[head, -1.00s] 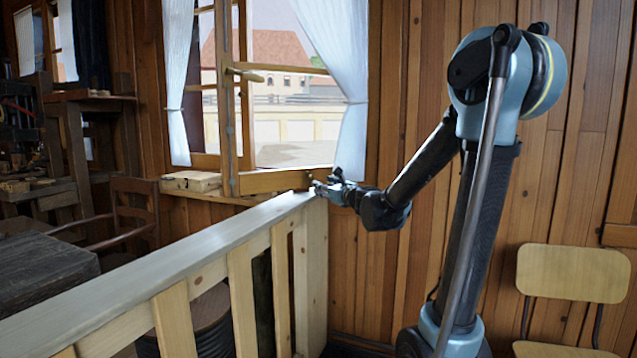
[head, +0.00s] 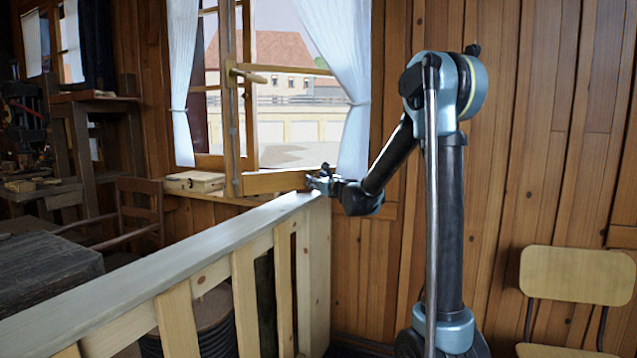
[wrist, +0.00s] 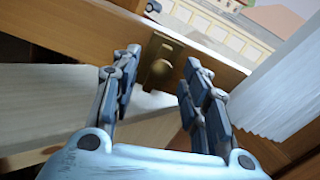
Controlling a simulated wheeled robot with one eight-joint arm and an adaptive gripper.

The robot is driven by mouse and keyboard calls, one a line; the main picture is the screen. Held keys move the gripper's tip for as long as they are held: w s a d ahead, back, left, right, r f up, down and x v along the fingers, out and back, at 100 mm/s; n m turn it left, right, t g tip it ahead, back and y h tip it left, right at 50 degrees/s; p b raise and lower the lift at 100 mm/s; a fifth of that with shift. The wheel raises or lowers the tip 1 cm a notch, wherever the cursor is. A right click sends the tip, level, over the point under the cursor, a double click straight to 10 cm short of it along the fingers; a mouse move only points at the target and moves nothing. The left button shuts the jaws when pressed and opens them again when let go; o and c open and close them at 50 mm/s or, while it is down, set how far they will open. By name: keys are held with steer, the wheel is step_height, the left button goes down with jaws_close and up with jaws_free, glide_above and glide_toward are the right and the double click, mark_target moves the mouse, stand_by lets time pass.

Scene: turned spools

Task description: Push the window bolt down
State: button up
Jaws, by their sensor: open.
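The window bolt (wrist: 160,62) is a small brass fitting on the lower wooden rail of the open window sash (head: 270,182). In the wrist view it shows between and just beyond my two fingertips, with its plate against the rail. My gripper (wrist: 158,80) is open, with one finger on each side of the bolt, and nothing is held. I cannot tell whether either finger touches it. In the head view my gripper (head: 322,180) is at the right end of the sash's lower rail and hides the bolt.
A pale wooden railing (head: 200,255) runs below the sash and ends under my gripper. A white curtain (head: 354,130) hangs close on the right, also in the wrist view (wrist: 280,85). A wooden box (head: 194,181) sits on the sill. A chair (head: 577,275) stands at the right.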

steer(key=shift+x, duration=1.7)
